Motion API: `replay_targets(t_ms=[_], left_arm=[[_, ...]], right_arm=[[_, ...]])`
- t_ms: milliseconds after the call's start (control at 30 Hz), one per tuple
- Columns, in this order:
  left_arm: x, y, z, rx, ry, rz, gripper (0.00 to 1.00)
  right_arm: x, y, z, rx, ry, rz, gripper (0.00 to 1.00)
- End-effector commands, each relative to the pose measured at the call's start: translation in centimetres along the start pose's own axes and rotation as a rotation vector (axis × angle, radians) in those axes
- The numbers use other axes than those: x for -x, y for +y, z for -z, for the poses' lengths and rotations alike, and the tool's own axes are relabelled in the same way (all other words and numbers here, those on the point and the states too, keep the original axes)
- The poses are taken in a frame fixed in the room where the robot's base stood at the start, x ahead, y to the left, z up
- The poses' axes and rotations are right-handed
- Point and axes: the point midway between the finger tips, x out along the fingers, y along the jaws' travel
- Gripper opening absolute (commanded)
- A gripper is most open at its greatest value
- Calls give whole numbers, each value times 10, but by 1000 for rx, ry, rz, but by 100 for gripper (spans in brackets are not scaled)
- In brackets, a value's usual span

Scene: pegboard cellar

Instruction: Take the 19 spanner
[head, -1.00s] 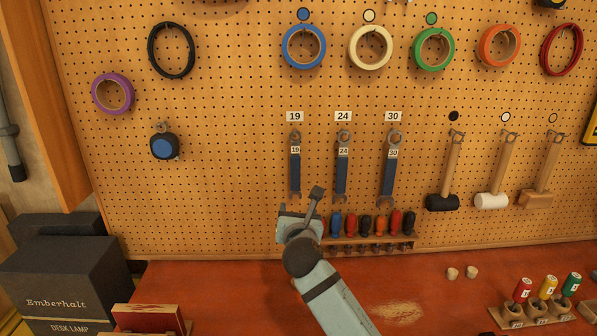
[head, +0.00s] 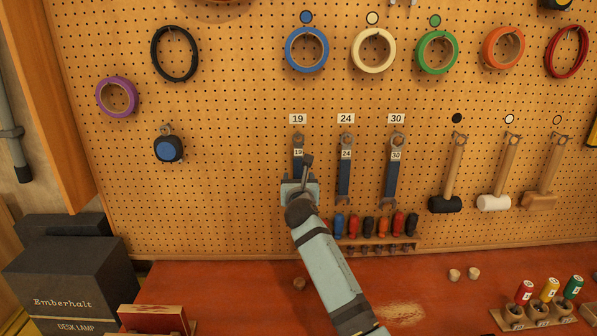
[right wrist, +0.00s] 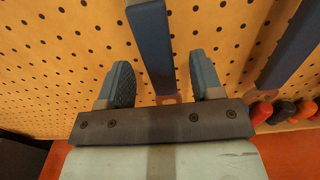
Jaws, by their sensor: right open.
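The 19 spanner (head: 298,154) hangs on the pegboard under the "19" label, with a blue handle and a "19" tag. My right gripper (head: 303,176) is in front of its lower part and hides its lower end in the head view. In the right wrist view the right gripper (right wrist: 163,84) is open, with one finger on each side of the blue handle (right wrist: 153,45). A gap shows between each finger and the handle. My left gripper is not in view.
The 24 spanner (head: 345,172) and the 30 spanner (head: 391,172) hang close by on the right. A rack of screwdrivers (head: 369,224) is below them. The red bench (head: 230,285) lies under the board, with a dark desk lamp box (head: 62,280) at left.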

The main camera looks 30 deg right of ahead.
Motion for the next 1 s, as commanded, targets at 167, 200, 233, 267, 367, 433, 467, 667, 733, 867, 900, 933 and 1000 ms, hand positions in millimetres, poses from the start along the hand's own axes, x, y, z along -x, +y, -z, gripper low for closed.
replay_targets(t_ms=[167,200,233,267,367,433,467,667,733,867,900,933,1000], left_arm=[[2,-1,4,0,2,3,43],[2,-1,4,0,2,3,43],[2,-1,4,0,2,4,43],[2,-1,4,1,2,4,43],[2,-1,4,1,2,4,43],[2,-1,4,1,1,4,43],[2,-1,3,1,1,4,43],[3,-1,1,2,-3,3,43],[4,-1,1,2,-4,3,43],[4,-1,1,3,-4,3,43],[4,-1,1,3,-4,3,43],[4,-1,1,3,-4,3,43],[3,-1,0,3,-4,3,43]], right_arm=[[-22,0,0,-1,1,-1,60],[-24,0,0,-1,1,0,60],[-25,0,0,-1,1,0,60],[-25,0,0,-1,1,0,60],[-25,0,1,-1,0,0,60],[-25,0,1,0,0,0,60],[-25,0,1,0,0,0,55],[-25,0,1,0,0,0,9],[-25,0,0,0,-1,0,2],[-25,0,0,0,-1,-1,2],[-25,0,0,0,-1,0,2],[-25,0,0,0,-1,0,2],[-25,0,-2,0,-2,0,2]])
